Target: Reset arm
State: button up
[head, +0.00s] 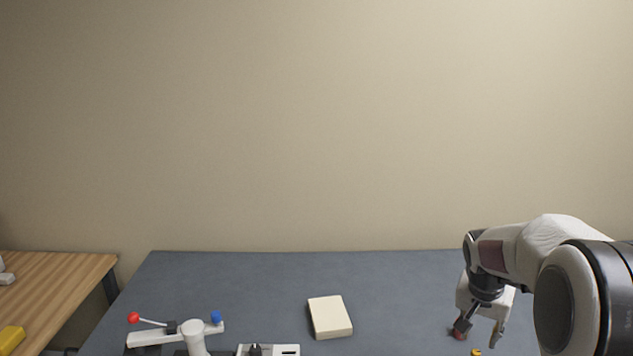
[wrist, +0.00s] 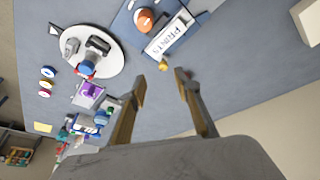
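My gripper (head: 479,332) is at the right of the head view, above the grey-blue table (head: 400,285), pointing down. In the wrist view my gripper (wrist: 160,83) shows its two fingers spread apart with nothing between them. A small yellow object (wrist: 164,66) lies on the table just past the fingertips. My arm reaches in from the right edge of the head view.
A cream block (head: 330,317) lies mid-table. A white device (head: 150,338) with red and blue knobs stands at the front left. The wrist view shows a white round tray (wrist: 112,60) with items and a labelled board (wrist: 172,38). A wooden table (head: 55,275) is at the left.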

jog(key=s+a+r+n+t+y, duration=0.1)
jog(key=s+a+r+n, duration=0.1)
jog(key=s+a, duration=0.4)
jog(key=s+a+r+n+t+y, duration=0.1)
jog(key=s+a+r, duration=0.3)
jog(key=s, duration=1.1)
jog(key=s+a+r+n, duration=0.3)
jog(key=s+a, duration=0.5)
jog(key=s, duration=0.3)
jog(key=shift+a+n+t+y, duration=0.25)
jog(key=shift+n+t+y, duration=0.15)
jog(key=shift+n, duration=0.2)
